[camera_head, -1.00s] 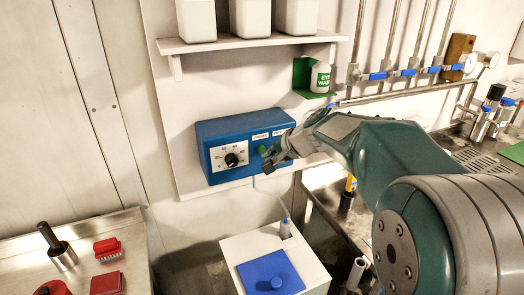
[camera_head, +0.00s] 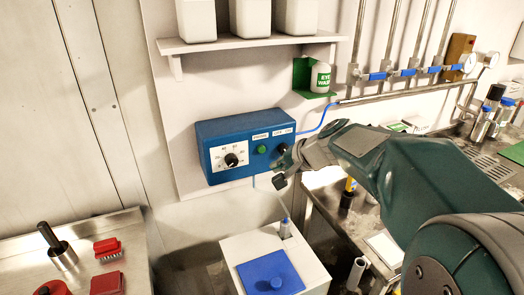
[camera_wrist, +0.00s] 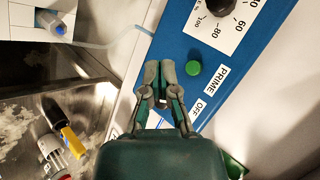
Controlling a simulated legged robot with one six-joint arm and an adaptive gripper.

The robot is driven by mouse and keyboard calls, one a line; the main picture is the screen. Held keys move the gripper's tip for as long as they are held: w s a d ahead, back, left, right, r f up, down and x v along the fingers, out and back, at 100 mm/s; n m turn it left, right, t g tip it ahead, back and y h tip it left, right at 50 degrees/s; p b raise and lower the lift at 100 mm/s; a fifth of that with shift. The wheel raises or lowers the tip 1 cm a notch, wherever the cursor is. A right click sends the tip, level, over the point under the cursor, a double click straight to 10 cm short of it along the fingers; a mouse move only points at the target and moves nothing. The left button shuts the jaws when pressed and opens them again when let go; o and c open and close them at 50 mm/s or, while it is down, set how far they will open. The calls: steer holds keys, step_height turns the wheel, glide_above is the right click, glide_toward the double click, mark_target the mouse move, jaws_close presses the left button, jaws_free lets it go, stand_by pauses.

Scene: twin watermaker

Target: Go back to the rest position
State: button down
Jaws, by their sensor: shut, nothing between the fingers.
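My gripper (camera_head: 281,172) is shut and empty in front of the right lower part of the blue control box (camera_head: 225,130). In the wrist view, my gripper (camera_wrist: 159,66) shows with its fingertips together, close to the blue box face (camera_wrist: 222,75). The green button (camera_wrist: 193,68) lies just right of the fingertips there, and I cannot tell any contact. In the head view the green button (camera_head: 262,149) shows clear of the gripper. The box also carries a dial with a black knob (camera_head: 231,160).
Below the box stands a white container with a blue lid (camera_head: 270,273). A steel bench (camera_head: 88,232) with red brushes is at left. A shelf (camera_head: 250,41) with white bottles is above. Pipes with blue valves (camera_head: 404,74) and a steel counter are at right.

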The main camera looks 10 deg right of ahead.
stand_by(0.4)
steer(key=s+f+n+g+h, duration=0.1)
steer(key=s+n, duration=0.3)
steer(key=s, duration=0.9)
steer(key=s+f+n+g+h, duration=0.1)
steer(key=s+f+n+h, duration=0.2)
steer(key=s, duration=1)
steer(key=shift+a+n+g+h, duration=0.3)
steer(key=shift+a+n+h, duration=0.1)
steer(key=shift+n+h, duration=0.4)
